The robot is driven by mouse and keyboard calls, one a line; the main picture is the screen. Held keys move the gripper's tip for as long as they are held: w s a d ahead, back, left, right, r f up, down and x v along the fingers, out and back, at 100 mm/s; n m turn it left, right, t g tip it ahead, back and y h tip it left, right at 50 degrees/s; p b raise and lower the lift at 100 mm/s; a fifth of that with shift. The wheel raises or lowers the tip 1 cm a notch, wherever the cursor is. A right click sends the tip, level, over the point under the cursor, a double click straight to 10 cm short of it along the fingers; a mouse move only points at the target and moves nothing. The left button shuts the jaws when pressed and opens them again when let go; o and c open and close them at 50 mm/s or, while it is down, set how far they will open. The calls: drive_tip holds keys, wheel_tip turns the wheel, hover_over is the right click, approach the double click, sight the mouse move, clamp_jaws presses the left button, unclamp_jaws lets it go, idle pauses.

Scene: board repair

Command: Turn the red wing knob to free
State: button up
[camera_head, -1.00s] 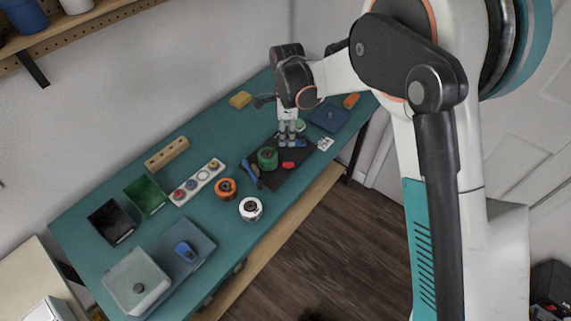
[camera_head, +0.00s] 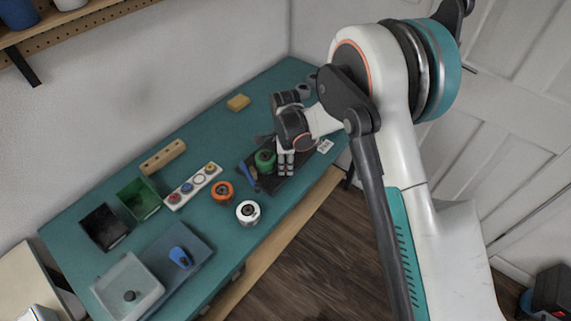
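My gripper (camera_head: 286,172) points down over the right part of the dark board (camera_head: 266,188) on the teal workbench. The red wing knob is not visible now; my gripper covers the spot on the board where it showed a second ago. The view is too small to show whether the fingers are apart, closed or touching the knob. A green round part (camera_head: 265,161) sits on the board just left of my gripper. A blue-handled tool (camera_head: 247,174) lies at the board's left edge.
An orange roll (camera_head: 222,193) and a white roll (camera_head: 248,212) stand left of the board. A panel with colored knobs (camera_head: 193,187), green bin (camera_head: 140,198), black bin (camera_head: 104,228) and blue tray (camera_head: 190,262) are farther left. A yellow block (camera_head: 238,102) lies behind.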

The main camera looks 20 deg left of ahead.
clamp_jaws()
drive_tip(key=shift+n, duration=0.4)
drive_tip(key=n+b, duration=0.1)
drive_tip(key=n, duration=0.2)
drive_tip(key=shift+n, duration=0.4)
drive_tip(key=n+b, duration=0.1)
drive_tip(key=n, duration=0.4)
drive_tip(key=shift+s+d, duration=0.1)
idle(0.3)
